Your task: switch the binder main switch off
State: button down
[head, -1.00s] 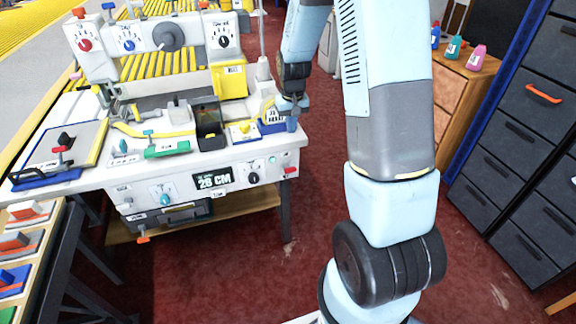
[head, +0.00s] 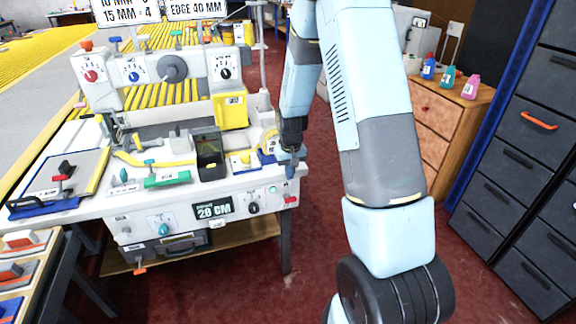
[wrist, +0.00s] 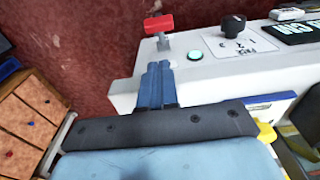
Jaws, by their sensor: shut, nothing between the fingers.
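The binder (head: 135,205) is a white bench machine with a front panel of knobs and a display. A red-handled switch (head: 291,199) sits at the right end of that panel. In the wrist view the red handle (wrist: 158,24) stands out on a grey stem, beside a lit green lamp (wrist: 195,56). Which position it is in, I cannot tell. My gripper (head: 291,172) is at the right front corner of the bench top, just above the switch. In the wrist view its blue fingers (wrist: 157,72) are together and empty, pointing towards the red handle, with a gap between.
A black knob (wrist: 233,24) is near the switch on the panel. Blue-and-white and yellow items (head: 268,143) lie on the bench behind my gripper. A wooden drawer cabinet (head: 440,120) with bottles stands right. Red floor is open in front of the bench.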

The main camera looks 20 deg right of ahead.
aim_at(289, 199)
jog(key=f, duration=0.2)
jog(key=s+f, duration=0.1)
jog(key=f, duration=0.2)
jog(key=shift+s+f, duration=0.1)
jog(key=shift+f, duration=0.25)
jog(key=shift+s+f, duration=0.3)
jog(key=shift+f, duration=0.2)
